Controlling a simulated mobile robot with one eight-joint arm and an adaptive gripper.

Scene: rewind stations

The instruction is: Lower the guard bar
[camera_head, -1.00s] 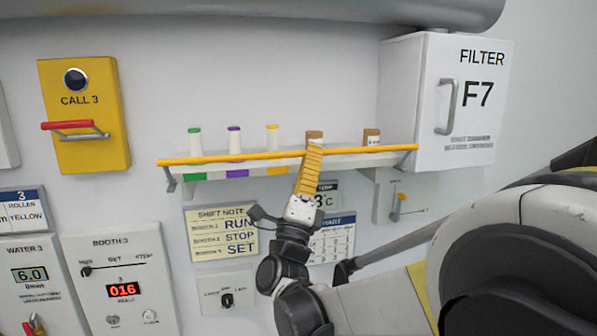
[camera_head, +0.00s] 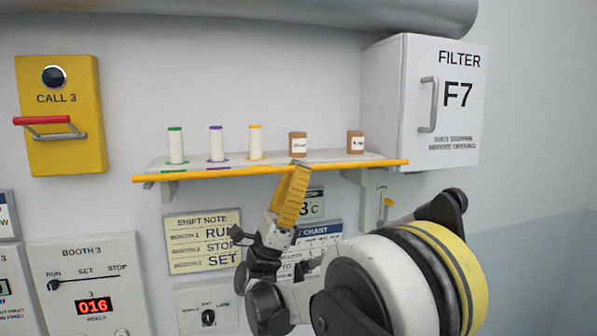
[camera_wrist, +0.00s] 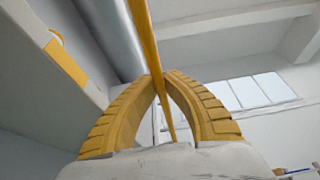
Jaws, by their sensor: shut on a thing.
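The guard bar (camera_head: 215,172) is a long yellow rod along the front of the wall shelf (camera_head: 345,161). In the head view it now sits low, at about the shelf's front edge, with the spools and jars showing above it. My gripper (camera_head: 299,168) reaches up from below and is shut on the bar right of its middle. In the wrist view the bar (camera_wrist: 147,40) runs between the yellow fingers of my gripper (camera_wrist: 164,76), which close on it at their tips. The exact contact is partly hidden by the fingers in the head view.
Three white spools with green (camera_head: 176,146), purple (camera_head: 216,144) and yellow (camera_head: 255,142) ends and two brown jars (camera_head: 298,144) stand on the shelf. A filter cabinet (camera_head: 445,120) is at right, a yellow call box (camera_head: 60,110) at left. Notes and panels hang below the shelf.

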